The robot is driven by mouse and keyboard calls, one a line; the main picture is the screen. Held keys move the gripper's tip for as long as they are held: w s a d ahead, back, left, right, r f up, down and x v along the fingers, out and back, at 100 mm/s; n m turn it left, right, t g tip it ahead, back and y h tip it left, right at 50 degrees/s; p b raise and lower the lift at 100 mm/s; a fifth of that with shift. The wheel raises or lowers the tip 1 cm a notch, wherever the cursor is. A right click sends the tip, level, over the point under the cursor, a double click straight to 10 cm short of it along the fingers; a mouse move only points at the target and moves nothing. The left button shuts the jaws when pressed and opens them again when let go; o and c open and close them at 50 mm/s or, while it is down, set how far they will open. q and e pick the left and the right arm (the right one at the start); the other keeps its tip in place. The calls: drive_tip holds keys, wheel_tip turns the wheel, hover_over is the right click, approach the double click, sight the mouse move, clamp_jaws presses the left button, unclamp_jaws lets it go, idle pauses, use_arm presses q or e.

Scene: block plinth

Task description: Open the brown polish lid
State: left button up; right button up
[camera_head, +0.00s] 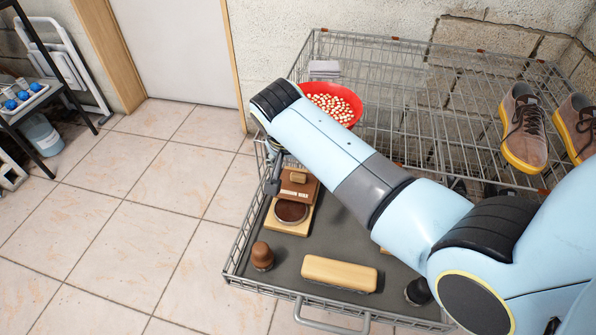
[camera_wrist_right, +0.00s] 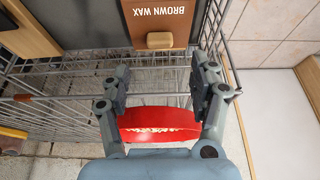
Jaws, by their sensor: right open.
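The brown polish lid (camera_head: 306,187) shows in the head view behind a round dark wax disc (camera_head: 291,212), which lies uncovered on a pale wooden base (camera_head: 287,228). In the right wrist view the lid (camera_wrist_right: 158,16) reads "BROWN WAX" upside down and has a small wooden knob (camera_wrist_right: 166,40). My right gripper (camera_wrist_right: 160,80) is open and empty, its fingers apart from the knob, which shows beyond the gap between them. In the head view my right gripper (camera_head: 272,178) is partly hidden by my arm, left of the lid. My left gripper is out of view.
A red bowl (camera_head: 352,96) of pale beads stands behind my arm on the wire rack (camera_head: 400,75). A brown knobbed piece (camera_head: 262,256) and a wooden block (camera_head: 338,273) lie on the grey lower tray (camera_head: 290,258). Brown shoes (camera_head: 524,130) stand at right.

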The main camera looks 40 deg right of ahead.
sight(298, 175)
drive_tip(key=b+x, duration=0.2)
drive_tip(key=x, duration=0.6)
drive_tip(key=shift+f, duration=0.1)
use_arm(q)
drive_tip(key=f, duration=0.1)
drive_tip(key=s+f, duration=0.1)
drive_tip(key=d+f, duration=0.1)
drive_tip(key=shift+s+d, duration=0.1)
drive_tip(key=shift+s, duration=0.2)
use_arm(e)
drive_tip(key=shift+c, duration=0.4)
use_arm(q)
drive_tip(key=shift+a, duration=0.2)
use_arm(e)
clamp_jaws()
drive_tip(key=shift+w, duration=0.1)
